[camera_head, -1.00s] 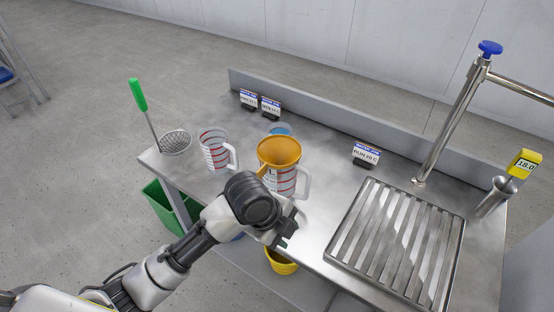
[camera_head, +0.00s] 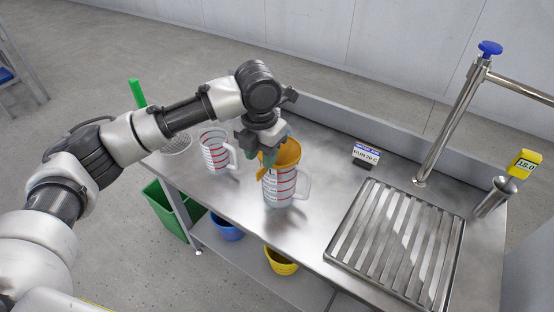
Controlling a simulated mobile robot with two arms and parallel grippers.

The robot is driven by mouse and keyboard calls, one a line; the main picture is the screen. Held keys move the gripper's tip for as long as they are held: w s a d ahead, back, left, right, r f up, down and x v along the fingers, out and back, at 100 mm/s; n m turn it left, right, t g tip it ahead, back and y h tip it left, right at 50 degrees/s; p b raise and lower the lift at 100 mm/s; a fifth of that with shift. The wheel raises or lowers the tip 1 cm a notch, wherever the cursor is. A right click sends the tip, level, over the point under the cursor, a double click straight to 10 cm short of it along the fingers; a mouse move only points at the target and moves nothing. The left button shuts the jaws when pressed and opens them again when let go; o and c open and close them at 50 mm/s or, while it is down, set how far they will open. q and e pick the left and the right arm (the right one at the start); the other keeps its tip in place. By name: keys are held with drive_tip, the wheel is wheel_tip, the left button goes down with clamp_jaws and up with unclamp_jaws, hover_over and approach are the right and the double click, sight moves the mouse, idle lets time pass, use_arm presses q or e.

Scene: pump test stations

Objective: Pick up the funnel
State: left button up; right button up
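The orange funnel (camera_head: 290,153) sits in the mouth of a clear measuring jug (camera_head: 280,188) with red markings, on the steel table. My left gripper (camera_head: 267,158) points down at the left side of the funnel's rim. It overlaps the rim in the picture and hides the funnel's left part. I cannot tell whether its fingers are apart or closed on the rim. My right gripper is not in view.
A second jug (camera_head: 214,152) stands to the left, beside a green-handled strainer (camera_head: 177,143). A slatted drain grate (camera_head: 395,240), a tap (camera_head: 455,115) and a steel cup with a yellow thermometer (camera_head: 523,164) are at the right. Buckets sit below the table.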

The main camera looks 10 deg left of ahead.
sight(261, 168)
use_arm(q)
drive_tip(key=f, duration=0.7)
drive_tip(key=shift+w+a+f, duration=0.15)
drive_tip(key=shift+w+f, duration=0.05)
drive_tip(key=shift+f, duration=0.1)
drive_tip(key=shift+c, duration=0.3)
clamp_jaws()
